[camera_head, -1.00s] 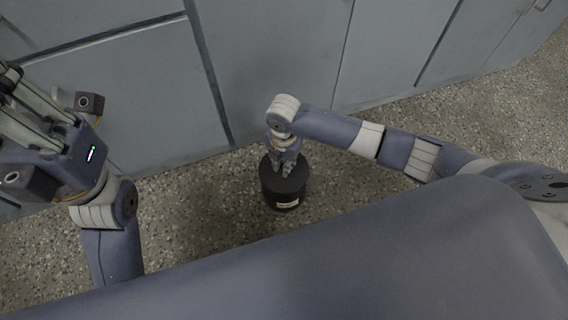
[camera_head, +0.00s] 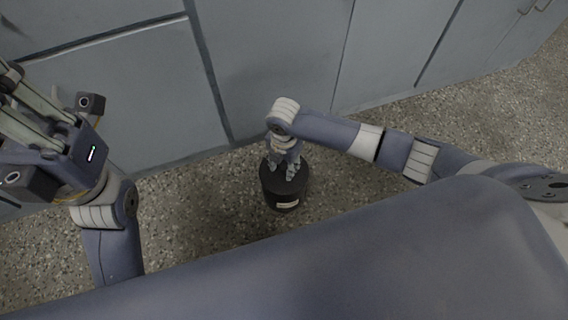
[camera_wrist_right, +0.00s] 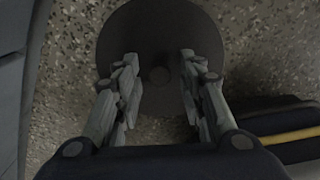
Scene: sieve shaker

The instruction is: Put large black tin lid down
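The large black tin (camera_head: 284,203) stands upright on the floor in the head view, with a pale label on its side. Its round black lid (camera_head: 299,181) is on top; the right wrist view shows the lid (camera_wrist_right: 160,28) from above with a small knob (camera_wrist_right: 159,75) at its centre. My right gripper (camera_head: 283,173) points down just over the lid. In the right wrist view its fingers (camera_wrist_right: 160,88) are open on either side of the knob, with gaps to it. My left gripper (camera_head: 28,112) is raised at the left edge, its fingertips out of clear view.
Grey-blue cabinet fronts (camera_head: 275,60) stand behind the tin. The speckled floor (camera_head: 215,220) around the tin is clear. My own body fills the bottom of the head view.

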